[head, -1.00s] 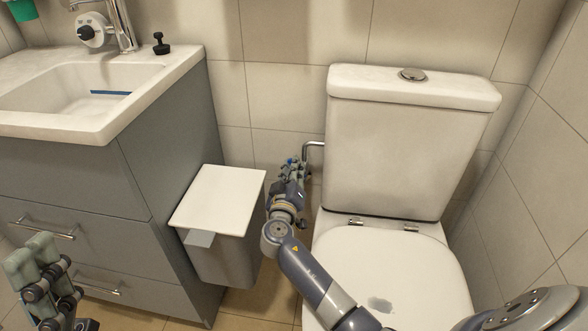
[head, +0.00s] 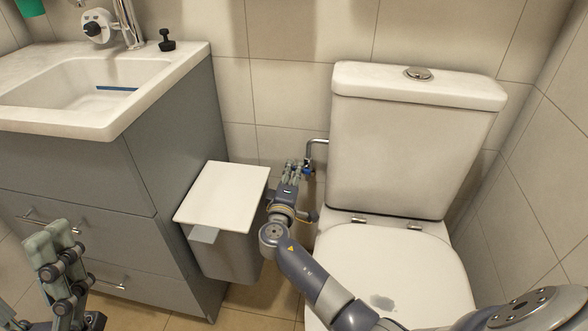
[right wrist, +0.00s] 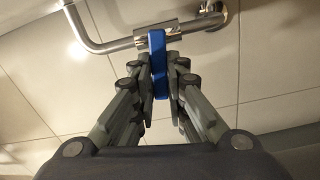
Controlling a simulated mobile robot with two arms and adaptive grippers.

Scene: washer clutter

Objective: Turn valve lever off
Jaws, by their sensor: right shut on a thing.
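The blue valve lever (right wrist: 158,62) sits on a chrome pipe (right wrist: 118,42) in the right wrist view. My right gripper (right wrist: 160,72) has its fingers on either side of the lever and is shut on it. In the head view the right gripper (head: 297,172) is at the wall between the bin and the toilet, by the pipe (head: 316,146). The lever (head: 308,169) shows there only as a small blue spot beside the fingertips. My left gripper (head: 55,250) is at the lower left, with its fingertips up; its opening is unclear.
A grey bin (head: 225,258) with a white lid (head: 222,190) stands left of my right gripper. The white toilet (head: 415,145) is close on its right. A grey sink cabinet (head: 160,170) fills the left side. The gap between bin and toilet is narrow.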

